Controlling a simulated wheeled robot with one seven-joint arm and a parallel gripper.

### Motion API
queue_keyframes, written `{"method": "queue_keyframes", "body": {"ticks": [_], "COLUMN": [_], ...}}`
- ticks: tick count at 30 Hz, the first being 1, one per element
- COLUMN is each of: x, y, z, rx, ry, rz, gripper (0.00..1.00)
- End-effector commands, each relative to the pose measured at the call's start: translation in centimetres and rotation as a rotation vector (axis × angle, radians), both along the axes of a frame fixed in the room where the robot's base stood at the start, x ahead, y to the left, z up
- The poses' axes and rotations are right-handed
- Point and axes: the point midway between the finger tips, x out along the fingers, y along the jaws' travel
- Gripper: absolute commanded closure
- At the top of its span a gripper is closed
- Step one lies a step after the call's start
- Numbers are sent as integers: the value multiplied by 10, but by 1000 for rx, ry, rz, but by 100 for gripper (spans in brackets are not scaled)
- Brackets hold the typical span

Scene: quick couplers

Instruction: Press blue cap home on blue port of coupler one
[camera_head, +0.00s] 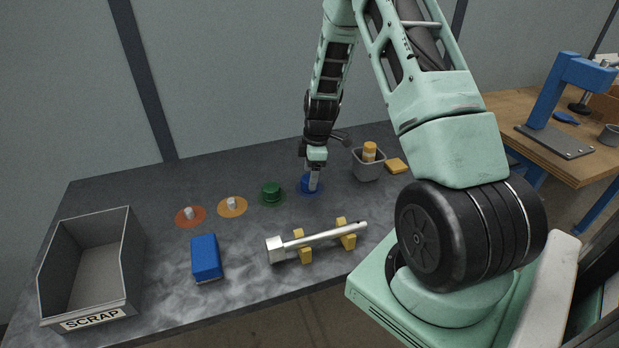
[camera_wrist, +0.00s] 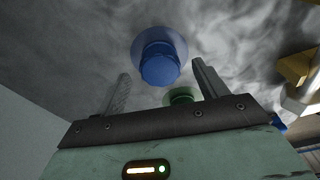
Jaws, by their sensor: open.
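The blue cap (camera_wrist: 160,68) stands on a round blue disc (camera_wrist: 177,41) on the dark table; the cap also shows in the head view (camera_head: 305,186), partly hidden by my gripper. My gripper (camera_head: 311,182) points down at the cap. In the wrist view my gripper (camera_wrist: 161,67) is open, with one finger on each side of the cap and visible gaps between. Whether the fingertips are level with the cap or above it I cannot tell. Nothing is held. A port beneath the cap is not visible.
Left of the blue disc sit a green cap (camera_head: 272,190), an orange disc (camera_head: 240,210) and a red disc (camera_head: 181,219) with metal pegs. A metal bar (camera_head: 320,238) rests on yellow blocks in front. A grey cup (camera_head: 368,172), blue block (camera_head: 206,255) and scrap bin (camera_head: 122,280) stand around.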

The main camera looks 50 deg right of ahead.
Motion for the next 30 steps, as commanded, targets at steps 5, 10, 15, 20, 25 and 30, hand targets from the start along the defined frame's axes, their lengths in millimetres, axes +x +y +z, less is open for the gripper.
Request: {"method": "queue_keyframes", "body": {"ticks": [5,10,15,20,25,30], "x": [1,2,2,2,2,2], "y": [2,3,3,3,3,3], "z": [-20,-28,-28,-28,-28,-28], "rx": [1,0,-1,0,0,0], "ry": [1,0,-1,0,0,0], "rz": [0,0,0,0,0,0], "gripper": [28,28,28,48,76,81]}}
